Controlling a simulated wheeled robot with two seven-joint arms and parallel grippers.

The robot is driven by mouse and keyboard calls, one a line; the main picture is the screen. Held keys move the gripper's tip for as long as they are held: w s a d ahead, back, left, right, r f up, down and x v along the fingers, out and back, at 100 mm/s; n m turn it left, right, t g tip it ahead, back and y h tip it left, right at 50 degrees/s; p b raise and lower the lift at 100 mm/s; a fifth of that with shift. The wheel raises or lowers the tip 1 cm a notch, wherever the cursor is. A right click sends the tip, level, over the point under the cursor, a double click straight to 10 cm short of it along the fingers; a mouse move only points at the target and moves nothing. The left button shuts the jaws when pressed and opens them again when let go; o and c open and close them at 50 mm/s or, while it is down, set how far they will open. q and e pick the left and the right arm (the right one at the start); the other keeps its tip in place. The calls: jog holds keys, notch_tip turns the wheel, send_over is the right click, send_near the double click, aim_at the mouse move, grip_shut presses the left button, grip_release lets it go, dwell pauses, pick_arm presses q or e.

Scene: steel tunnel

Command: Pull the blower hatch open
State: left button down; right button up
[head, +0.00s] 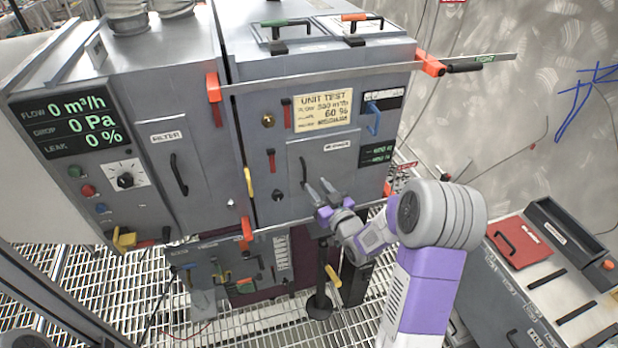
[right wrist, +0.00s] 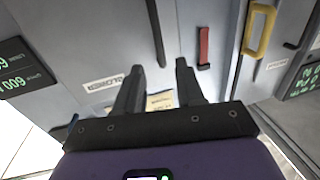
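The blower hatch (head: 342,168) is a grey panel low on the right-hand cabinet, with a small label and a black vertical bar handle (head: 303,170) at its left side. The hatch looks closed. My right gripper (head: 317,185) is in front of the hatch, just right of the lower end of the handle. In the right wrist view the gripper (right wrist: 160,68) is open, with nothing between its fingers. The dark handle (right wrist: 155,30) shows beyond the fingertips, apart from them as far as I can tell. My left gripper is out of view.
A long bar (head: 330,77) with orange clamps crosses the cabinet above the hatch. A red slider (head: 271,160) and yellow handle (head: 248,182) are to the left; a blue handle (head: 374,117) is upper right. The filter door (head: 165,150) is further left. A grey cart (head: 545,270) stands right.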

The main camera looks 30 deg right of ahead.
jog(key=w, duration=0.5)
jog(key=shift+w, duration=0.1)
grip_shut()
